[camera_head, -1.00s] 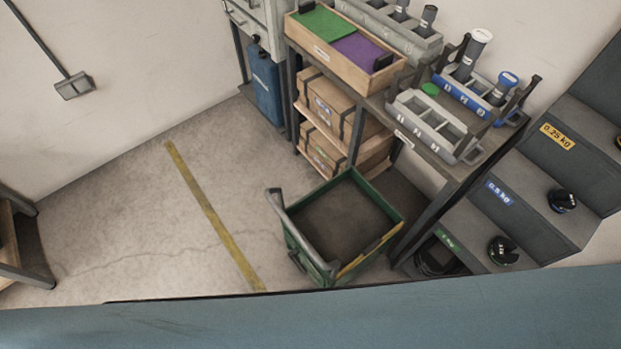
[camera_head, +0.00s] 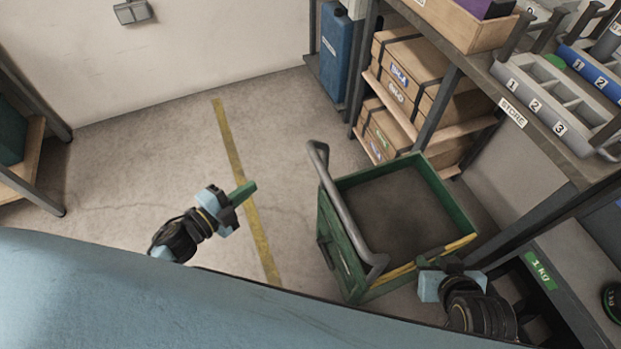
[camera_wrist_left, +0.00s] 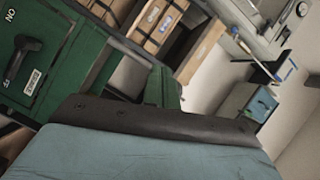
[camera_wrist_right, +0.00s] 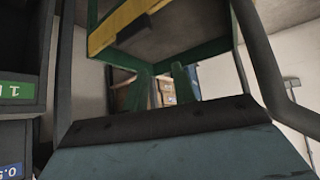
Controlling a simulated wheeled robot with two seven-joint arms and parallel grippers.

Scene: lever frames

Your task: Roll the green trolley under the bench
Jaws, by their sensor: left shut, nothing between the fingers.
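The green trolley (camera_head: 345,258), an open-topped box with a grey push handle (camera_head: 340,205) and a yellow strip on its near rim, stands on the floor in the head view. The bench with a shelf of boxes and a STORE label (camera_head: 513,112) is right of and behind it. My left gripper (camera_head: 246,192) is shut and empty, left of the trolley and apart from it. My right gripper (camera_head: 437,262) is at the trolley's near right corner. In the right wrist view its green fingers (camera_wrist_right: 166,85) stand apart with nothing between; contact with the trolley is unclear.
A yellow floor line (camera_head: 236,165) runs left of the trolley. A blue container (camera_head: 336,52) stands at the back. A dark rack with a 1 kg label (camera_head: 541,271) is close on the right. Another shelf (camera_head: 22,170) stands far left. Floor between it and the line is clear.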

